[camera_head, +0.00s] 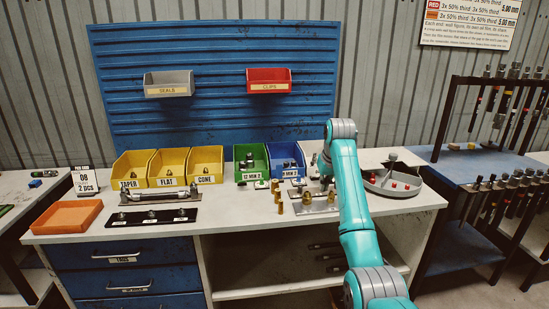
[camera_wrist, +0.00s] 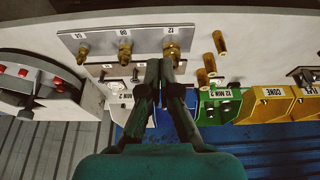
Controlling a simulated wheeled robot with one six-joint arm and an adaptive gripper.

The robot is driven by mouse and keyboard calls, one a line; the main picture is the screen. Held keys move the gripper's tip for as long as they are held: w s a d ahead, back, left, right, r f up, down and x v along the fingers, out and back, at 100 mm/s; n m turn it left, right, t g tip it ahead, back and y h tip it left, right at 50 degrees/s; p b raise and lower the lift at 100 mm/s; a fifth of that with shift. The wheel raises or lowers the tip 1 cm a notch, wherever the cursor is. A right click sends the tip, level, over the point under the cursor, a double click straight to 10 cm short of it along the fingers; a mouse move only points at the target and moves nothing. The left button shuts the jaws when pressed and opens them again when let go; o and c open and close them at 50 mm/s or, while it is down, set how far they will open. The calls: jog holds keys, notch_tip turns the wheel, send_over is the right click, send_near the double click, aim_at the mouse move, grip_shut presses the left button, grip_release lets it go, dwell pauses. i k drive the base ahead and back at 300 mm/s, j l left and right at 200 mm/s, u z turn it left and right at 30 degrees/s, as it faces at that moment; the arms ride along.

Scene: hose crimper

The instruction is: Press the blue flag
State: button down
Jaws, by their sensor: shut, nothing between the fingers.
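No clearly flag-shaped blue thing stands out. My gripper (camera_wrist: 161,66) is shut and empty in the wrist view. Contact cannot be told. The fingers cover part of the blue bin area. In the head view my arm hides most of the gripper.
Loose brass fittings (camera_wrist: 219,42) stand beside the plate. A round grey tray (camera_head: 392,186) with red pieces is at the right. Yellow bins (camera_head: 168,168), an orange tray (camera_head: 68,217) and a black strip (camera_head: 152,217) fill the left. The bench's front edge is mostly clear.

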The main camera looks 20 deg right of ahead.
aim_at(279, 167)
jog(key=i, duration=1.25)
